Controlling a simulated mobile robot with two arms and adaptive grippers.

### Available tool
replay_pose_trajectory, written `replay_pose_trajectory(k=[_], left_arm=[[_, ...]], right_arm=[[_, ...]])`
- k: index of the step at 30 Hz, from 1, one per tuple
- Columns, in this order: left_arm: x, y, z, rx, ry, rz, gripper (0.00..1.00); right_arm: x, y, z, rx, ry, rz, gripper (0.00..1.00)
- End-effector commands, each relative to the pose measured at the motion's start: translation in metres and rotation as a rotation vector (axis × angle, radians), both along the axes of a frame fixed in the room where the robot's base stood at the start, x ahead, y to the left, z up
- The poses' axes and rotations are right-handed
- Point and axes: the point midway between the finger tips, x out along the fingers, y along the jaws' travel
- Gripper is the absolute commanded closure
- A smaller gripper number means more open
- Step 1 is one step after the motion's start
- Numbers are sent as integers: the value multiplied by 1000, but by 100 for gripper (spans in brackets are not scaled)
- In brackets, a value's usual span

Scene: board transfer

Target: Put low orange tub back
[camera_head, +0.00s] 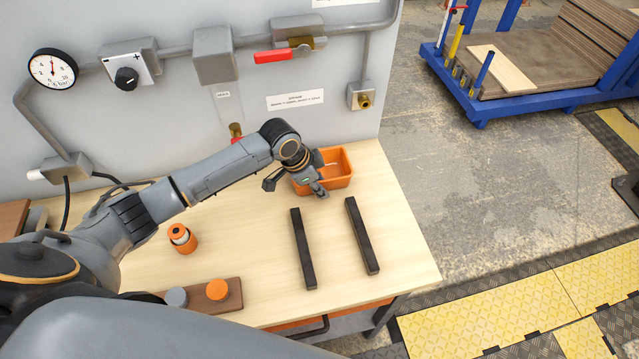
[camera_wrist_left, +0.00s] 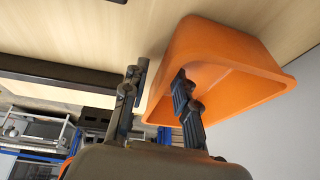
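The low orange tub (camera_head: 337,169) stands on the light wooden table at the back, near the panel. My left gripper (camera_head: 295,186) is at the tub's left side, partly hiding it. In the left wrist view, the gripper (camera_wrist_left: 155,98) is open. One finger is outside the tub (camera_wrist_left: 225,55) and the other reaches over its rim into the opening, with the tub's wall between them. A clear gap shows beside the outer finger, so the wall is not pinched. My right gripper is not in view.
Two dark bars (camera_head: 303,249) (camera_head: 362,236) lie in front of the tub. An orange-and-white cylinder (camera_head: 182,238) and a brown block (camera_head: 228,298) with grey and orange round tops stand at the left. The wall panel (camera_head: 330,70) rises behind. The table's right front is clear.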

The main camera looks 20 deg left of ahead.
Motion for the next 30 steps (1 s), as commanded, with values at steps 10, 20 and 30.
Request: replay_pose_trajectory(k=[10,20,30], left_arm=[[-4,7,21,1,-3,0,72],[-24,25,85,1,-5,0,72],[-33,33,114,-1,-1,0,72]], right_arm=[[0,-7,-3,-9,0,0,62],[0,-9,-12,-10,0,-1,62],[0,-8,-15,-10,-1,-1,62]])
